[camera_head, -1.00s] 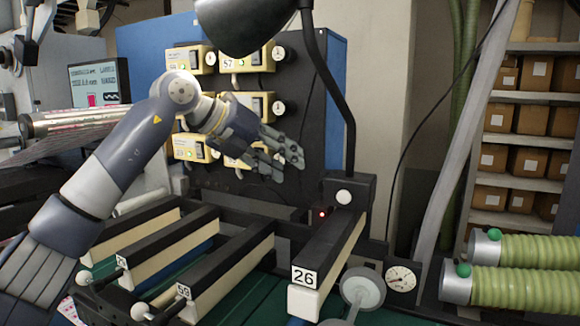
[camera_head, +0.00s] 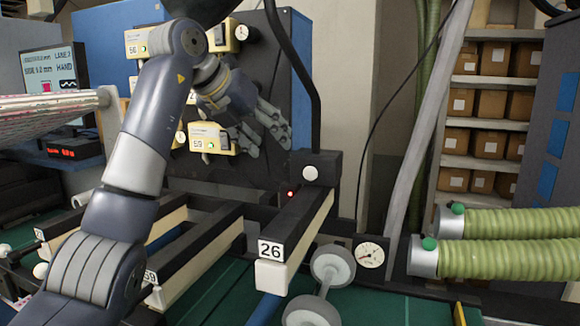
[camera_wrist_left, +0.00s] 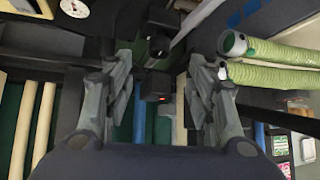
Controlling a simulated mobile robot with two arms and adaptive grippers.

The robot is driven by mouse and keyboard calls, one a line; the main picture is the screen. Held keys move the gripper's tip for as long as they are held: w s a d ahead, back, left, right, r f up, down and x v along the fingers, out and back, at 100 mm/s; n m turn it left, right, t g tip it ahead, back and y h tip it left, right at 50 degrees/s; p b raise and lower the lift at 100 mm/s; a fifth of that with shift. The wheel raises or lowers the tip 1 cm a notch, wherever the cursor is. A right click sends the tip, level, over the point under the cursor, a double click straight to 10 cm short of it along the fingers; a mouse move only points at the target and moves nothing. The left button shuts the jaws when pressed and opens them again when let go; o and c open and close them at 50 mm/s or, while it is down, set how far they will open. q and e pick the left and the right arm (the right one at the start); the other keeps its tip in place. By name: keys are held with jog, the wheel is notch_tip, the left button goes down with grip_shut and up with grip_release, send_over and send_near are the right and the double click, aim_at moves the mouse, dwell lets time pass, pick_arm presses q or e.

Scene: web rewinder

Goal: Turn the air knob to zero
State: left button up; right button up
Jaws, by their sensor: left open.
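I cannot tell for sure which part is the air knob. A round white gauge (camera_head: 369,255) with a needle sits low beside the bar marked 26. A black block with a round white face (camera_head: 309,173) stands at that bar's far end. Beige control boxes (camera_head: 209,139) with round dials are on the dark panel behind my gripper. My left gripper (camera_head: 272,132) is open and empty in front of the panel, up and left of the black block. In the left wrist view its fingers (camera_wrist_left: 162,75) are spread, with the block and a red light between them, farther off.
The bar marked 26 (camera_head: 292,240) runs toward me, with a grey double-disc part (camera_head: 333,265) beside it. Green ribbed hoses (camera_head: 500,258) lie at right. A lamp arm (camera_head: 308,70) curves down to the block. Shelves of boxes (camera_head: 487,100) stand behind.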

pick_arm(q)
jog(key=p+x, duration=0.4)
jog(key=x, duration=0.5)
jog(key=shift+w+d+p, duration=0.1)
jog(key=shift+p, duration=0.25)
jog(key=shift+w+d+f, duration=0.15)
jog(key=shift+w+f, duration=0.25)
jog(key=shift+f, duration=0.2)
jog(key=c, duration=1.1)
